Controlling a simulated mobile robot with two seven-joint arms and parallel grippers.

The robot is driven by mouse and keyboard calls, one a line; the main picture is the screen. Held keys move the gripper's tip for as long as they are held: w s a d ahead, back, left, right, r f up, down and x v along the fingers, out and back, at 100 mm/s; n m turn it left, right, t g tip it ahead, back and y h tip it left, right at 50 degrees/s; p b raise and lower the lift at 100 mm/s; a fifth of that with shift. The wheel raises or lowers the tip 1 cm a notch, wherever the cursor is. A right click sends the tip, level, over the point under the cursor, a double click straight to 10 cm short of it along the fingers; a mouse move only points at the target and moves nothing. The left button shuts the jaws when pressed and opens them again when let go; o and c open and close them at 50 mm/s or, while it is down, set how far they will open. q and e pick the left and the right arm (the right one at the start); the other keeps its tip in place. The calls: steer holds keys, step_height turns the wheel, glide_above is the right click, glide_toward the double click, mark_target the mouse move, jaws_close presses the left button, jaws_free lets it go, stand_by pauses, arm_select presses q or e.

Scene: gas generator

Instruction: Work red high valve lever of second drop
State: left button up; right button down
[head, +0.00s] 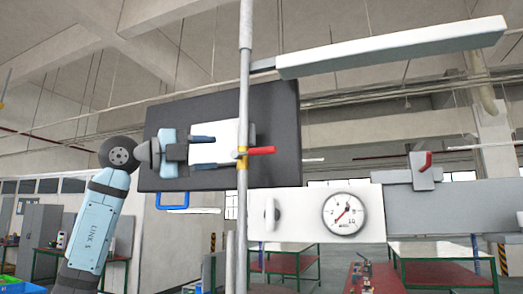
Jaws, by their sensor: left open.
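A red valve lever (262,151) points right from a yellow valve body (242,158) on a thin vertical grey pipe (244,90). It lies about level, with its tip in front of a dark panel. My left gripper (213,152) comes in from the left, a short way left of the valve. Its two fingers are apart and point right toward the pipe, with a white surface showing between them. It appears clear of the lever, though the depth gap is hard to tell. My right gripper is not in view.
A black panel (275,105) stands behind the pipe. A long white bar (390,48) juts out at upper right. A white box with a round gauge (344,213) is at lower right; another red handle (425,162) is farther right. Green-framed tables (285,264) stand behind.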

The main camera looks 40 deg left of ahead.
mark_target(257, 150)
arm_select(q)
steer(key=p+x, duration=0.3)
steer(key=x, duration=0.8)
steer(key=shift+w+d+r+p, duration=0.15)
steer(key=shift+w+d+p, duration=0.05)
steer(key=shift+w+p, duration=0.1)
steer(key=shift+w+d, duration=0.3)
steer(key=shift+w, duration=0.2)
jaws_close()
